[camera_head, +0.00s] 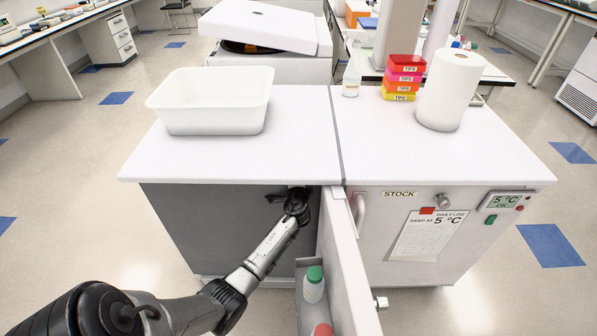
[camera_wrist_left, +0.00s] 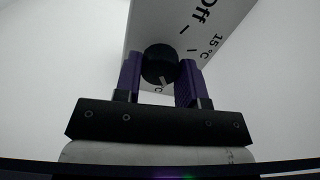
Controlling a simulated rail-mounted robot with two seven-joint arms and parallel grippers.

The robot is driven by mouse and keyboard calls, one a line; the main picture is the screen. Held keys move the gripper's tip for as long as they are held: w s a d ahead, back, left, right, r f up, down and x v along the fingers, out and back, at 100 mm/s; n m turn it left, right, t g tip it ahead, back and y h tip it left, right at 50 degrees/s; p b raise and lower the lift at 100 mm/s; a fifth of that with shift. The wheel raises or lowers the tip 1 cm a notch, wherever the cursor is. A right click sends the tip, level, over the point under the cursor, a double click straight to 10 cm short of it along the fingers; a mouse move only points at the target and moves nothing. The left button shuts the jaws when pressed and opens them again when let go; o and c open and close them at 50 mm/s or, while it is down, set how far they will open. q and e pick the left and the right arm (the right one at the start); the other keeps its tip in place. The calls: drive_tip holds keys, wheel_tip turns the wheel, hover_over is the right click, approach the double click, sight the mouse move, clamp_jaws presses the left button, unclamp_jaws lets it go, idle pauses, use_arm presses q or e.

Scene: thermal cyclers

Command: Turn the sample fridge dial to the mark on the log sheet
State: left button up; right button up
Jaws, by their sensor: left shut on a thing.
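The black round dial (camera_wrist_left: 160,62) sits on a white panel (camera_wrist_left: 190,25) in the left wrist view. The panel has tick marks and the printing "Off" and "15 °C"; other marks are hidden or out of frame. A small pale mark shows at the dial's lower edge. My left gripper (camera_wrist_left: 160,78) has its purple fingers on both sides of the dial, shut on it. In the head view my left gripper (camera_head: 298,192) reaches inside the open sample fridge under the counter; the dial is hidden there. The log sheet (camera_head: 428,238) reads "KEEP AT 5 °C".
The open fridge door (camera_head: 350,275) stands right of my left arm, its shelf holding a green-capped bottle (camera_head: 314,284) and a red-capped one (camera_head: 322,330). A white tub (camera_head: 212,108) stands on the counter.

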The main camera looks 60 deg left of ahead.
use_arm(q)
drive_tip(key=shift+r+m+p, duration=0.1)
drive_tip(key=shift+m+p, duration=0.4)
drive_tip(key=shift+m, duration=1.1)
drive_tip(key=o, duration=0.9)
drive_tip(key=shift+p+v, duration=1.8)
drive_tip(key=shift+v, duration=5.2)
